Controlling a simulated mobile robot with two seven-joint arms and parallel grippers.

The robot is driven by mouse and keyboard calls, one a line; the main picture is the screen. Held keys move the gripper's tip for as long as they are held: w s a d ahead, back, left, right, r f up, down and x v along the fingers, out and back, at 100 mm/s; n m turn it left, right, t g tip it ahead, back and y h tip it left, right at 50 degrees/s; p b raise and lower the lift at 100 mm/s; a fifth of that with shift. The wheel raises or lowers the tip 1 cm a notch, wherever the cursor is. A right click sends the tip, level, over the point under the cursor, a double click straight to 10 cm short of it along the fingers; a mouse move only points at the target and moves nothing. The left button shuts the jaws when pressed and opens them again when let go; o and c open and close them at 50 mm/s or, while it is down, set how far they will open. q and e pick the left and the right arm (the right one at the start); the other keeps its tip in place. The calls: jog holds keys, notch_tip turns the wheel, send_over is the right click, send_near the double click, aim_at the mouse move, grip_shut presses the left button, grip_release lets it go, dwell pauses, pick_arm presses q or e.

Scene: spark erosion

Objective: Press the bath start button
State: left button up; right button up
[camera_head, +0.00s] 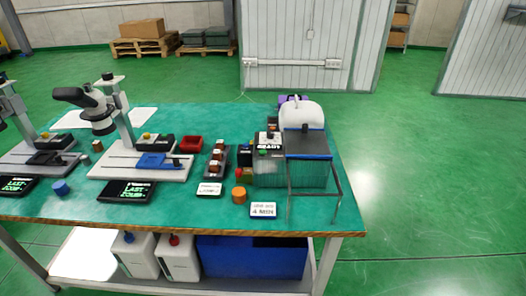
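On the right part of the green-topped table stands a bath unit: a clear-walled tank (305,172) with a dark lid and a thin metal frame in front. Left of the tank is a smaller box (268,170) with a small green button (263,152) on top; I take this as the bath start button, but its label is too small to read. A white rounded part (302,113) stands behind the tank. Neither of my grippers shows in the head view.
Two measuring stands (130,160) with displays (125,191) fill the table's left. A red tray (191,144), a block holder (216,163), an orange cylinder (239,195) and a "4 MIN" sign (263,210) lie between. Below are a blue bin (250,257) and white canisters. The floor at right is clear.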

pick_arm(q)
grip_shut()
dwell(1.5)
